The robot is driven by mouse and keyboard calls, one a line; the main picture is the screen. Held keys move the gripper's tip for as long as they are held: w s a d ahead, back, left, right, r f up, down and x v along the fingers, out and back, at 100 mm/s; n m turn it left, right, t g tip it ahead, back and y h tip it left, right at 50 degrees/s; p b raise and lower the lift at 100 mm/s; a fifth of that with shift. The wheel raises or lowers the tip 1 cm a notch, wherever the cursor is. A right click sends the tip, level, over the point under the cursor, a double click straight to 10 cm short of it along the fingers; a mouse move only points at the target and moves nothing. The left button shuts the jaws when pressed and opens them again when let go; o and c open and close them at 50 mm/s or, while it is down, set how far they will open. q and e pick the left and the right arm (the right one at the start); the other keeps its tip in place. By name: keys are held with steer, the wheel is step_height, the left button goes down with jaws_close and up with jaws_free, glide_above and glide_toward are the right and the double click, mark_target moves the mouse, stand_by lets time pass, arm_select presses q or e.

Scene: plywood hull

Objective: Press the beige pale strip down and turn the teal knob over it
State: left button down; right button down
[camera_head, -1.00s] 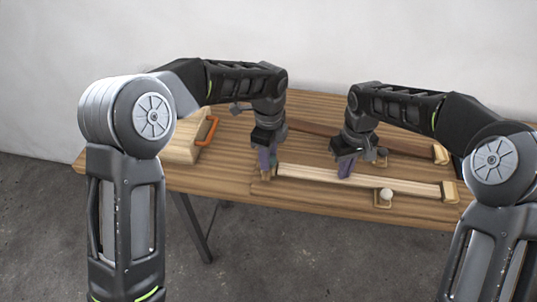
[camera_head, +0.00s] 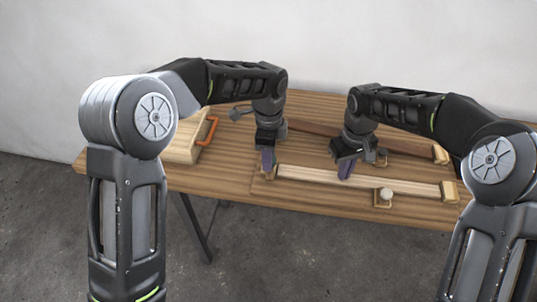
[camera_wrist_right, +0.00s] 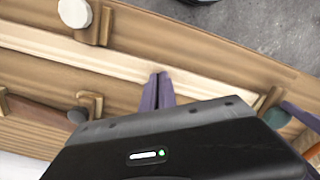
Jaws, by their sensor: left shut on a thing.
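The beige pale strip (camera_head: 360,181) lies along the front of the table, its right end at a pale end block (camera_head: 449,191). My right gripper (camera_head: 345,172) is over the strip; its purple fingers (camera_wrist_right: 159,88) are together, tips at the strip (camera_wrist_right: 110,62). My left gripper (camera_head: 267,168) is at the strip's left end, low over a small wooden block (camera_head: 269,176). In the right wrist view, a teal knob (camera_wrist_right: 275,117) shows beside the left fingers (camera_wrist_right: 300,116). The left gripper is shut on what appears to be this knob, mostly hidden in the head view.
A white knob (camera_head: 386,194) on a wooden block stands at the strip's front side. A grey-teal knob (camera_wrist_right: 77,115) on another block is behind the strip. A dark brown strip (camera_head: 310,130) lies farther back.

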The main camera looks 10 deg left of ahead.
arm_select(q)
steer(key=shift+n, duration=1.4)
steer(key=shift+n, duration=2.8)
